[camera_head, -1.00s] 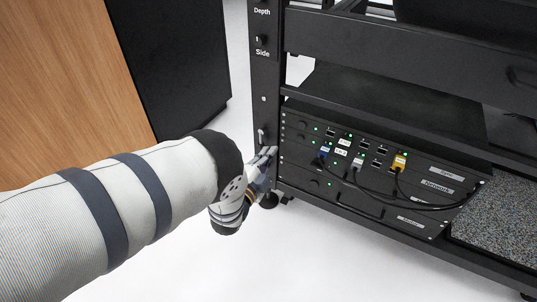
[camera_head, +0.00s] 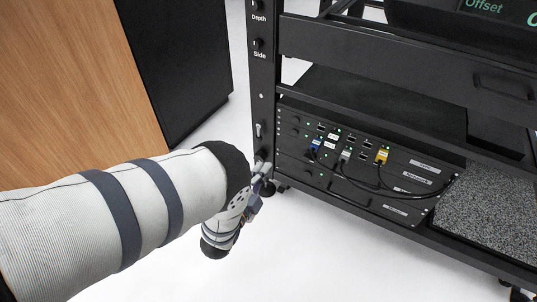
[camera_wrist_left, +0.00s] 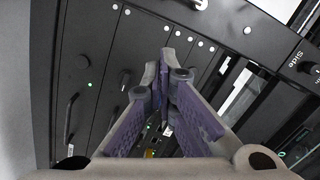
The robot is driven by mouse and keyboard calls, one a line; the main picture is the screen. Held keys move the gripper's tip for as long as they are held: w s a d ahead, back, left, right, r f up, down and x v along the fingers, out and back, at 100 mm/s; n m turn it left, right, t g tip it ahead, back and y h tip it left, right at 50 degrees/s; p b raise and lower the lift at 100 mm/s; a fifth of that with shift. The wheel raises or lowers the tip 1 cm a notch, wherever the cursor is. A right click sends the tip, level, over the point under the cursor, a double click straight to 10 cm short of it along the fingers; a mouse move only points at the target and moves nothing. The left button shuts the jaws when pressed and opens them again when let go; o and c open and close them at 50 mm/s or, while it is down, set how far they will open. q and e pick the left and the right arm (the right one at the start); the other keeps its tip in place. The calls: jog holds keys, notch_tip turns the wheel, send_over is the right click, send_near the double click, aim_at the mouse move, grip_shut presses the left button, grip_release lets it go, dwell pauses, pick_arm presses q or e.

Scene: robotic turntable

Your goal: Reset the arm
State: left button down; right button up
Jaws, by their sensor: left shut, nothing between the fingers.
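My left arm, in a white sleeve with dark bands, reaches in from the left in the head view. My left gripper (camera_head: 262,172) is beside the lower part of the rack's left post (camera_head: 263,85), partly hidden behind the wrist. In the left wrist view the two purple-padded fingers (camera_wrist_left: 167,72) come together at their tips, shut with nothing between them. They are in front of the dark rack panels (camera_wrist_left: 105,60); whether they touch anything I cannot tell. My right gripper is in neither view.
The black rack holds a unit with blue, grey and yellow plugs (camera_head: 381,156) and looping black cables. A speckled grey panel (camera_head: 490,210) is at the right. A wood and black cabinet (camera_head: 185,60) stands at the left. White floor (camera_head: 290,255) is free below.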

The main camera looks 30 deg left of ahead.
pick_arm(q)
jog(key=shift+s, duration=0.55)
